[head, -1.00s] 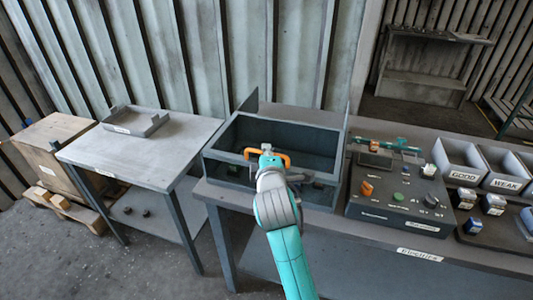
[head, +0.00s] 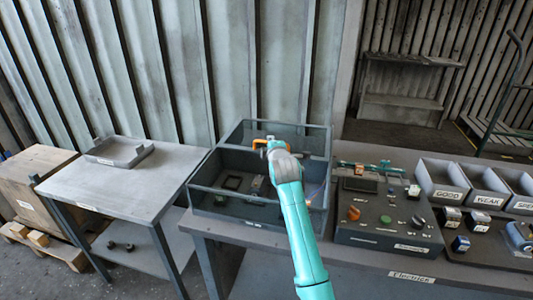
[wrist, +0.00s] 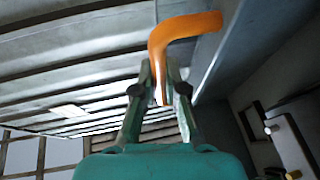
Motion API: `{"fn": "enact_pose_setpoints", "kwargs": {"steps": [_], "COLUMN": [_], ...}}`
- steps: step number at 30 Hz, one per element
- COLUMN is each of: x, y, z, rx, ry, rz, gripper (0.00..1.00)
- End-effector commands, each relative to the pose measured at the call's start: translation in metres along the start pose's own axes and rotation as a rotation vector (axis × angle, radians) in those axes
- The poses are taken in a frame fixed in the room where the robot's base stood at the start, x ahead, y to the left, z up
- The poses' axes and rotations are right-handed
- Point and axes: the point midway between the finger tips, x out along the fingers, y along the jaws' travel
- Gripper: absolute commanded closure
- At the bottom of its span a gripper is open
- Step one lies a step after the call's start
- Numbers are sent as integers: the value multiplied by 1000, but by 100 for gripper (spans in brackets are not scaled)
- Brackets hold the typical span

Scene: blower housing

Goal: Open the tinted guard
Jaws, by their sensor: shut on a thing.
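The blower housing is a dark open-topped box (head: 262,233) on the bench in the head view. Its tinted guard (head: 310,141) is a framed dark panel, now swung up toward the back, with the box's inside showing in front of it. The orange handle (head: 258,144) is on the guard's frame; it shows large in the wrist view (wrist: 184,27). My gripper (head: 272,146) is shut on the orange handle, its fingers (wrist: 160,88) around one leg of it. The guard's exact angle is hard to tell, and my arm covers part of the box.
A control panel (head: 385,233) with an orange knob and several buttons stands right of the box. Labelled grey bins (head: 442,178) are further right. A side table (head: 130,187) with a shallow tray (head: 119,152) is at left. The wall (head: 240,70) rises behind.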

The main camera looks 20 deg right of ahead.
Motion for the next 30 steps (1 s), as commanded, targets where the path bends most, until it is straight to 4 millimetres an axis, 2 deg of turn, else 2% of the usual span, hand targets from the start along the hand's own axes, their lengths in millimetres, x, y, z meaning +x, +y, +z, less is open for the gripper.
{"fn": "enact_pose_setpoints", "kwargs": {"steps": [6,17,18,21,30], "x": [16,17,17,17,16], "y": [2,2,2,2,3], "z": [6,7,7,7,6], "rx": [0,0,0,0,0], "ry": [0,0,0,0,0], "rz": [-2,-2,-2,-2,-1], "gripper": [100,100,84,63,63]}}
